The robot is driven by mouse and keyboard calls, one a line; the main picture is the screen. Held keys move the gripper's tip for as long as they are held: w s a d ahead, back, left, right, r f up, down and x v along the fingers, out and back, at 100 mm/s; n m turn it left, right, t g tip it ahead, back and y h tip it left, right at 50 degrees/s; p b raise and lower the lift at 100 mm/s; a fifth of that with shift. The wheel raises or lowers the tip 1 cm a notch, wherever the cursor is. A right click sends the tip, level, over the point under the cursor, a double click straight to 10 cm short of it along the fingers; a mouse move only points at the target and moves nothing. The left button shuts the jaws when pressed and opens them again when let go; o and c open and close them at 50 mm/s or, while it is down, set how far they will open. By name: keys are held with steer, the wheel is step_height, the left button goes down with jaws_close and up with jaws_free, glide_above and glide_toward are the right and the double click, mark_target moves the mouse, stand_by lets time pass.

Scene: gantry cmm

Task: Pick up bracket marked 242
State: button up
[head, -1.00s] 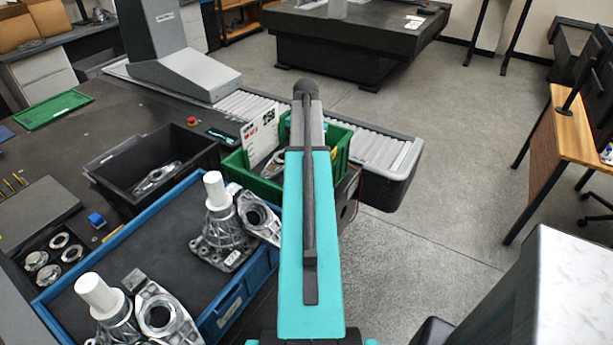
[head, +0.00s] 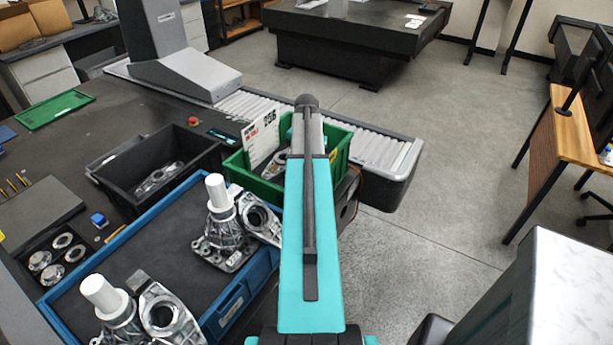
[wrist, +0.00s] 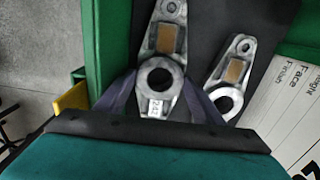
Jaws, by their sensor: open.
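In the wrist view, a grey metal bracket (wrist: 159,76) with a round hole and a brown pad carries a white label reading 242 at its near end. It lies on the dark floor of a green bin (wrist: 117,48). My gripper (wrist: 161,96) is open, its two dark fingers on either side of the bracket's ring end. I cannot tell whether they touch it. A second, similar bracket (wrist: 230,78) lies just to the right, its label not visible. In the head view my arm hides the gripper and part of the green bin (head: 334,158).
A white card (head: 262,139) stands in the green bin, close to the second bracket. A black bin (head: 130,185) and a blue tray (head: 237,290) with large castings sit to the left. A roller conveyor (head: 385,150) runs behind.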

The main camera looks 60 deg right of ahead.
steer(key=shift+f, duration=0.85)
steer(key=shift+c, duration=0.2)
steer(key=c, duration=1.1)
